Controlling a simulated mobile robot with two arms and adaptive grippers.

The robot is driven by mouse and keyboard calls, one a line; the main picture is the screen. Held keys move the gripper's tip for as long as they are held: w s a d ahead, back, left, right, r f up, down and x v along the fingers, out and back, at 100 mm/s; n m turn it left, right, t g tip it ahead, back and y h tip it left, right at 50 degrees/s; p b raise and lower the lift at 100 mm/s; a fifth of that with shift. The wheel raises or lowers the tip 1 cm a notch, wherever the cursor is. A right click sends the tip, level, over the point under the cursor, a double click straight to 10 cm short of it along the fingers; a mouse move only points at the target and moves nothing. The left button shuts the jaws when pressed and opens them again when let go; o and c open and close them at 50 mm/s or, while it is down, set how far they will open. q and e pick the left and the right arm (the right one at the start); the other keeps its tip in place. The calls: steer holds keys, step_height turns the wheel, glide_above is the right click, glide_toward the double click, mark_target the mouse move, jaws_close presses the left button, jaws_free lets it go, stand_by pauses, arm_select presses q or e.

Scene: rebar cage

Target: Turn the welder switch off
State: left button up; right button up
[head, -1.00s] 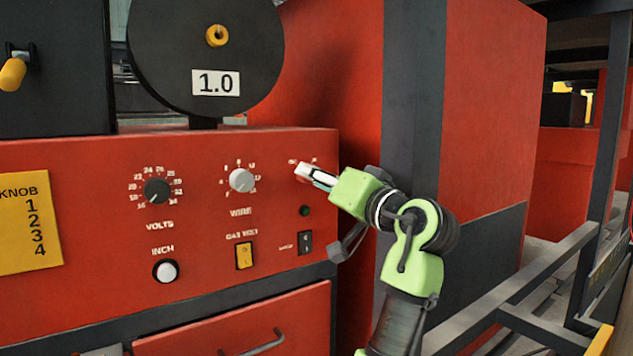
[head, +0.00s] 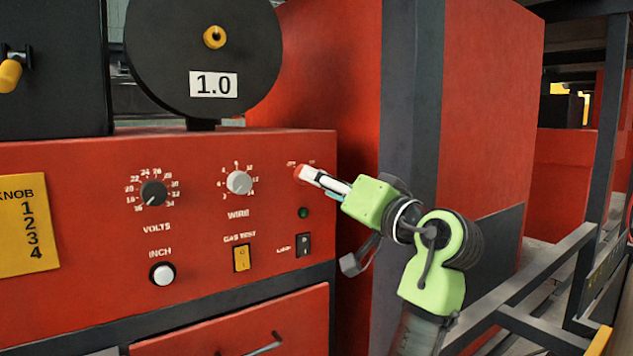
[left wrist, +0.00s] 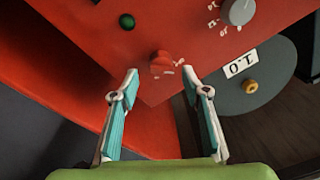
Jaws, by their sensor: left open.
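The red rotary switch (head: 300,173) sits at the upper right of the red welder panel (head: 110,240), under small white lettering. It also shows in the left wrist view (left wrist: 163,62), ahead of and between the fingertips. My left gripper (head: 316,180) is at the switch, coming from the right. In the left wrist view my left gripper (left wrist: 161,84) is open, its teal-padded fingers apart and empty. The fingers partly cover the switch in the head view, and I cannot tell its setting. A small green lamp (head: 303,212) is below it. My right gripper is not in view.
The panel also has a VOLTS knob (head: 153,193), a WIRE knob (head: 238,182), a white INCH button (head: 162,273), a yellow gas test switch (head: 242,258) and a black switch (head: 303,245). A black wire spool (head: 160,50) stands above. A metal rail (head: 520,280) is at right.

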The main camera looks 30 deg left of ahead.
arm_select(q)
steer(key=r+v, duration=0.1)
steer(key=v, duration=0.7)
steer(key=shift+d+f, duration=0.35)
steer(key=shift+f, duration=0.2)
steer(key=shift+s, duration=0.1)
